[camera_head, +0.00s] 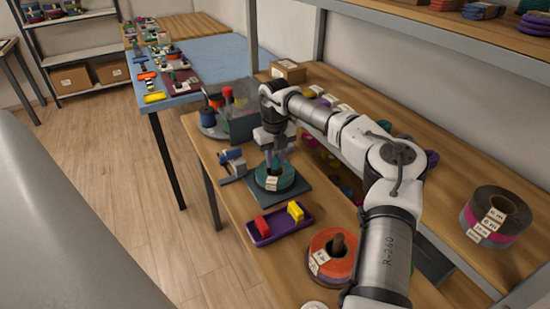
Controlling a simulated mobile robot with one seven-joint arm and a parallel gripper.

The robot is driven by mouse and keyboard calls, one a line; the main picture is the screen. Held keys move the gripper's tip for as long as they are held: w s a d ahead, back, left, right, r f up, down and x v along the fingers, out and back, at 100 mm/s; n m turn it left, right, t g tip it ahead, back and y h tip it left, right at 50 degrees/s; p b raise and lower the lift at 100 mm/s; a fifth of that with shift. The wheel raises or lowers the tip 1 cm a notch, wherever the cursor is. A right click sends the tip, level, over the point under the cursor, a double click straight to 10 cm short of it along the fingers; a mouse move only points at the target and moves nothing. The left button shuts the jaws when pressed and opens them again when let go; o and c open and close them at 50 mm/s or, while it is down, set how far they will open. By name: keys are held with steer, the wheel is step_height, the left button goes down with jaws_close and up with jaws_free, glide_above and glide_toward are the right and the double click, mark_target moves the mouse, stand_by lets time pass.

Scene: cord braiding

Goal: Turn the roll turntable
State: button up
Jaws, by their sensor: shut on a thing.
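A teal roll (288,181) with a white label lies on a dark square base (295,198) on the wooden bench, and this looks like the roll turntable. My gripper (275,168) points down over the middle of the roll. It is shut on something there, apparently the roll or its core. The fingertips are small and partly hidden, so the exact contact does not show.
A purple tray (263,241) with a red and a yellow block sits in front. An orange roll (325,266) stands nearer. A blue-grey tool (233,165) lies left of the base. A grey round stand (208,130) with spools is behind. Shelving borders the right.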

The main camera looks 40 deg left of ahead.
steer(key=shift+m+b, duration=0.5)
steer(key=shift+m, duration=3.2)
steer(key=shift+m+b, duration=0.55)
steer(key=shift+m, duration=2.95)
steer(key=shift+m+b, duration=0.6)
steer(key=shift+m, duration=2.3)
steer(key=shift+m+b, duration=0.5)
steer(key=shift+m, duration=1.8)
steer(key=shift+r+m, duration=0.1)
steer(key=shift+m, duration=0.3)
steer(key=o, duration=1)
step_height(320, 180, up, 14)
steer(key=shift+f+b, duration=0.1)
steer(key=shift+b, duration=0.75)
